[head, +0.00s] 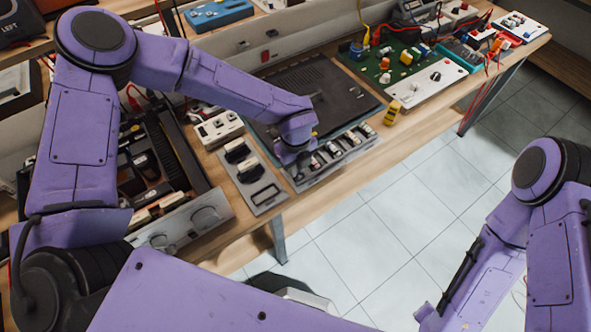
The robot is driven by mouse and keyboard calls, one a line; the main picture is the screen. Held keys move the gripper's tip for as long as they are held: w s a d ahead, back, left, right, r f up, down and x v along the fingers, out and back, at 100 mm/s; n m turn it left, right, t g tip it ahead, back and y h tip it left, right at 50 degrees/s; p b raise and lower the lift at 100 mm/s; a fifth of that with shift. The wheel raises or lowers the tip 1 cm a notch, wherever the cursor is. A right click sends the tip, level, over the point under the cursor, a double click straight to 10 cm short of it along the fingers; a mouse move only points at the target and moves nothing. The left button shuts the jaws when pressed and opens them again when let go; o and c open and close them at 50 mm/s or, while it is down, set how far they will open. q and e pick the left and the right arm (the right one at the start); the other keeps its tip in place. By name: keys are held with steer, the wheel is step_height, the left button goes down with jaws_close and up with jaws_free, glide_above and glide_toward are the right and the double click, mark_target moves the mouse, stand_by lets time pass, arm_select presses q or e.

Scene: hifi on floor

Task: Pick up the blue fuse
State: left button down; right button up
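My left gripper (301,168) points down at the front panel of a black hi-fi unit (318,92) on the wooden bench. Its fingers are small and mostly hidden by the wrist, so I cannot tell whether they are open, shut or holding anything. I cannot make out a blue fuse for certain; the spot under the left gripper is covered. A grey plate (269,196) with dark and white parts lies just left of the gripper. My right arm hangs over the floor at the right, and its gripper is not visible.
An opened chassis (178,150) stands left on the bench. A green circuit board (374,68) with colored parts lies at the back right, with a small yellow part (392,113) near the front edge. A blue device (218,13) sits behind. The tiled floor is clear.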

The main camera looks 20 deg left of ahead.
stand_by(0.3)
arm_select(q)
steer(key=shift+w+r+b, duration=0.1)
steer(key=shift+r+b, duration=0.2)
steer(key=shift+b, duration=0.1)
steer(key=r, duration=0.1)
steer(key=r+b, duration=0.1)
steer(key=r, duration=0.1)
steer(key=shift+s+d+r+b, duration=0.1)
steer(key=shift+s+d+b, duration=0.15)
steer(key=shift+s+b, duration=0.1)
steer(key=s+d+r+b, duration=0.4)
steer(key=s+d+r, duration=0.3)
steer(key=s+r, duration=0.2)
steer(key=shift+s+d, duration=0.4)
steer(key=shift+s, duration=0.4)
steer(key=c, duration=1.7)
jaws_free()
steer(key=shift+r, duration=0.1)
jaws_close()
